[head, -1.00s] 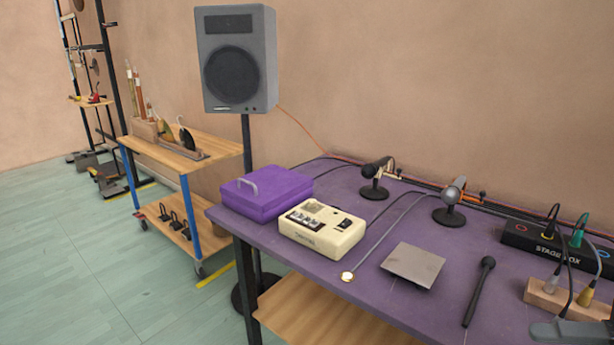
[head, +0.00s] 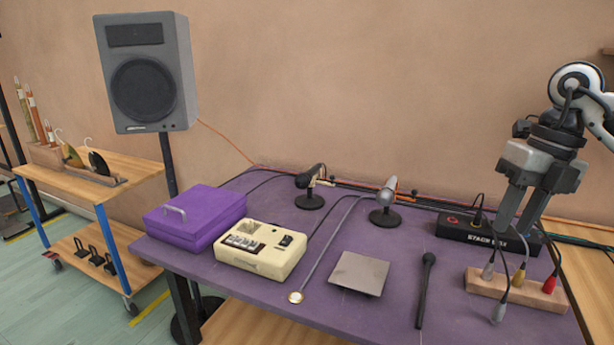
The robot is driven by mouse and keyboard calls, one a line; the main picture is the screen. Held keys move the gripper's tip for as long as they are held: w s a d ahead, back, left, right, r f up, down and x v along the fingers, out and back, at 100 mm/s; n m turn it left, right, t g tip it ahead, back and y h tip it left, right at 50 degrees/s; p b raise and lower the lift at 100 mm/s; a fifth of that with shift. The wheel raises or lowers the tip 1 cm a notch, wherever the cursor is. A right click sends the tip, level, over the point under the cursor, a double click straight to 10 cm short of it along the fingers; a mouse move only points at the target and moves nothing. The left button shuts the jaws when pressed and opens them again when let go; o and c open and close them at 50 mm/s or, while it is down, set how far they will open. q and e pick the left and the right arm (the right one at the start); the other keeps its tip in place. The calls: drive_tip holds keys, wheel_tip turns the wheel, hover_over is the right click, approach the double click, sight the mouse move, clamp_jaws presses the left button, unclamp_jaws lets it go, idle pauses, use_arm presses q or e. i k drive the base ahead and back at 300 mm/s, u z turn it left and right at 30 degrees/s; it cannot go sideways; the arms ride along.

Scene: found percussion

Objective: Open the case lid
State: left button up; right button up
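The purple case (head: 196,220) sits at the left end of the purple table. Its lid is shut, and a pale curved handle (head: 174,212) shows on top of it. My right gripper (head: 514,230) is at the right side, far from the case, pointing down over the black stage box. Its two fingers look apart; the cables behind make it hard to see what is between them. My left gripper is not in view.
A cream cassette recorder (head: 261,250) stands right beside the case. Two small microphones (head: 310,191) (head: 385,205), a metal plate (head: 360,273), a black stick microphone (head: 425,285) and a wooden plug block (head: 515,290) take up the table. A speaker (head: 148,75) stands behind the case.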

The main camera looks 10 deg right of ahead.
sight(190, 215)
drive_tip(key=i, duration=1.2)
drive_tip(key=u, duration=2)
